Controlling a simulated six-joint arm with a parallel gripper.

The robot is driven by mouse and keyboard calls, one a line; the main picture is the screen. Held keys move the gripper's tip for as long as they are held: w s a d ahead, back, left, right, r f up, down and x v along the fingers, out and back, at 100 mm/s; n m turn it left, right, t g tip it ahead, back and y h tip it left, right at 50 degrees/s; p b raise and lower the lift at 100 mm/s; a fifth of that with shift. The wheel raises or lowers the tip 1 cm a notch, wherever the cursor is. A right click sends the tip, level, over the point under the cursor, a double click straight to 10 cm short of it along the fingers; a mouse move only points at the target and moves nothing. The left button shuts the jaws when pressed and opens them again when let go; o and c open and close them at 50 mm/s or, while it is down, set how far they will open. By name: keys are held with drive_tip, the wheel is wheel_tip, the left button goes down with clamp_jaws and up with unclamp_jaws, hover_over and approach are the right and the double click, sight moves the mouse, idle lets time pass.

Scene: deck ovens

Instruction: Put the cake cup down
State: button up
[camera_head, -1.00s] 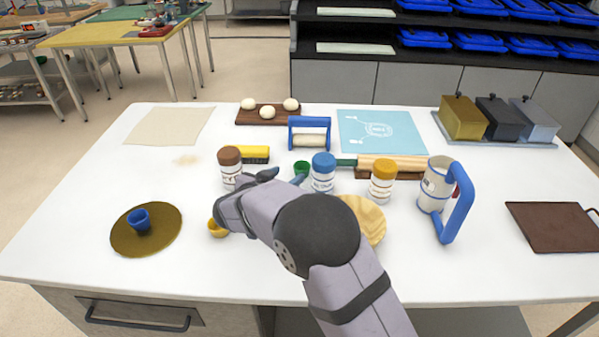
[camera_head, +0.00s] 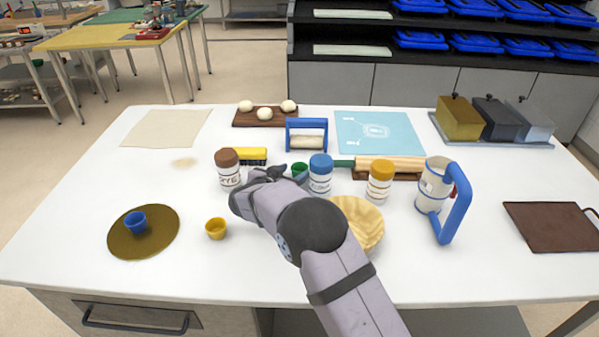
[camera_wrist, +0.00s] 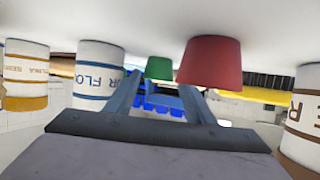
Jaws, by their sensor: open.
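My gripper (camera_head: 282,174) is open, low over the table between the brown-lidded jar and the blue-lidded jar. The wrist view is upside down, with the table at the top. There a red cup (camera_wrist: 210,62) stands on the table just past the finger on the right, not clasped; the head view hides it behind my gripper. A green cup (camera_head: 300,169) stands farther off and shows in the wrist view too (camera_wrist: 159,68). A yellow cup (camera_head: 216,228) stands alone on the table. A blue cup (camera_head: 135,222) sits on a round gold board (camera_head: 160,241) at left.
Brown-lidded (camera_head: 228,172), blue-lidded (camera_head: 320,178) and yellow-lidded (camera_head: 380,182) jars stand close around my gripper. A pie crust (camera_head: 362,222) lies beside my arm. A white and blue mug-like vessel (camera_head: 434,186) stands at right. The front left table is mostly clear.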

sight(302, 167)
drive_tip(key=shift+p+x, duration=0.45)
drive_tip(key=shift+x, duration=1.85)
drive_tip(key=shift+f, duration=0.1)
drive_tip(key=c, duration=0.9)
drive_tip(key=shift+s, duration=0.1)
wheel_tip(302, 167, up, 18)
drive_tip(key=shift+r+p, duration=0.1)
drive_tip(key=shift+p, duration=0.35)
